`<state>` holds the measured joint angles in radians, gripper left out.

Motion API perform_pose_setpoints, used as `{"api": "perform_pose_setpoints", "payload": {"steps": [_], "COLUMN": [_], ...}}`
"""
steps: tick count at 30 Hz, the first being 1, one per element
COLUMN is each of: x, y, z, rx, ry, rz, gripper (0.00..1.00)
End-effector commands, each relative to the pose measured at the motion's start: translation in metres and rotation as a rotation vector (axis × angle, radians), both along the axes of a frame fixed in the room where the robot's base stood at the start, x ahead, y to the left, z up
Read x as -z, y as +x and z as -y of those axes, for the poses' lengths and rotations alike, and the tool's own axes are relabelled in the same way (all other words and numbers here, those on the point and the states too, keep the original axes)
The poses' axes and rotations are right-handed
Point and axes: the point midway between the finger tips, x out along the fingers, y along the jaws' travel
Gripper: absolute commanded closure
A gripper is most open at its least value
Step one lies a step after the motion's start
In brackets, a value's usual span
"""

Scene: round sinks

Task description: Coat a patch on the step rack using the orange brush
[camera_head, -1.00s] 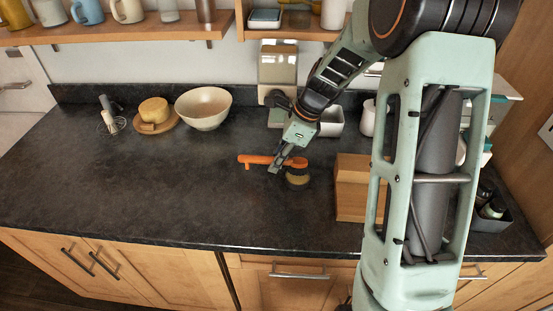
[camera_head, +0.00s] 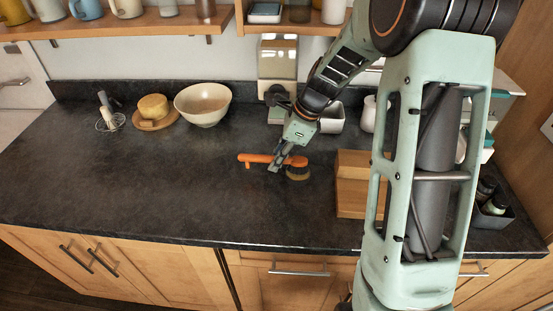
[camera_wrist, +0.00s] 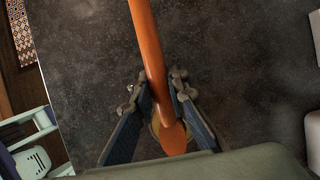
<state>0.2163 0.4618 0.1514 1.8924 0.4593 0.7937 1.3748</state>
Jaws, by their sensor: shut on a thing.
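The orange brush (camera_head: 257,158) is held in my gripper (camera_head: 275,167) over the counter, its handle pointing left in the head view. Its round head with bristles (camera_head: 298,174) is at the right, bristles downward. In the wrist view my gripper (camera_wrist: 162,88) is shut on the orange handle (camera_wrist: 150,45); the bristles are mostly hidden under it. The step rack appears to be the wooden stepped block (camera_head: 358,186) on the counter, right of the brush head and apart from it. My arm hides its right side.
The dark counter (camera_head: 150,185) is clear at front left. At the back stand a bowl (camera_head: 203,104), a yellow item on a wooden plate (camera_head: 153,107), a whisk (camera_head: 108,118) and a white container (camera_head: 331,118). A dark caddy (camera_head: 494,215) is at the right. Shelves hang above.

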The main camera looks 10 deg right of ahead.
Motion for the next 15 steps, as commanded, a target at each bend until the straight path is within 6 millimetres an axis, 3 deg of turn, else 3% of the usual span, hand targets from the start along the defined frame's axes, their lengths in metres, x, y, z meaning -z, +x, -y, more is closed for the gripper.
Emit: {"api": "perform_pose_setpoints", "payload": {"steps": [15], "x": [0.0069], "y": [-0.0001], "z": [-0.0001], "rx": [0.000], "ry": [0.000], "rz": [0.000], "gripper": [1.00]}}
